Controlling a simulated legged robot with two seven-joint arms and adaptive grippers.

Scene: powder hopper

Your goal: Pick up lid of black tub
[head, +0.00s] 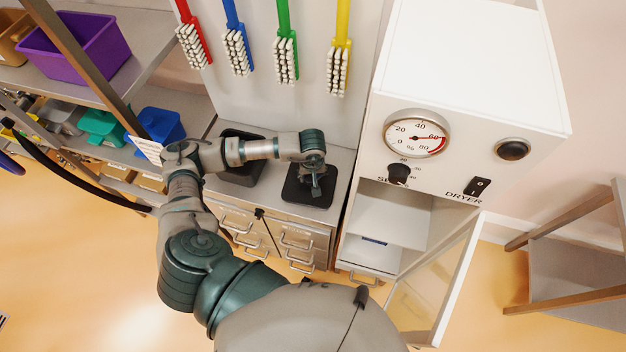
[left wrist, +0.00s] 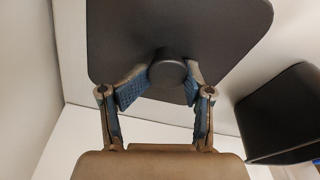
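The lid (head: 296,190) is a dark square plate with rounded corners on the grey counter, and I cannot tell whether it touches the counter. Its round knob (left wrist: 168,73) shows in the left wrist view, in the middle of the dark lid (left wrist: 215,30). My left gripper (head: 315,182) is over the lid from above. In the left wrist view, its blue-padded fingers (left wrist: 168,84) bend inward and their tips meet the knob on both sides. The black tub (head: 245,172) stands to the left of the lid, partly behind my arm. My right gripper is not in view.
A white dryer cabinet (head: 465,70) with a gauge and an open glass door (head: 440,280) stands close to the right. Brushes (head: 285,58) hang on the wall behind. Shelves with a purple bin (head: 75,50) and a blue bin (head: 160,127) are at the left.

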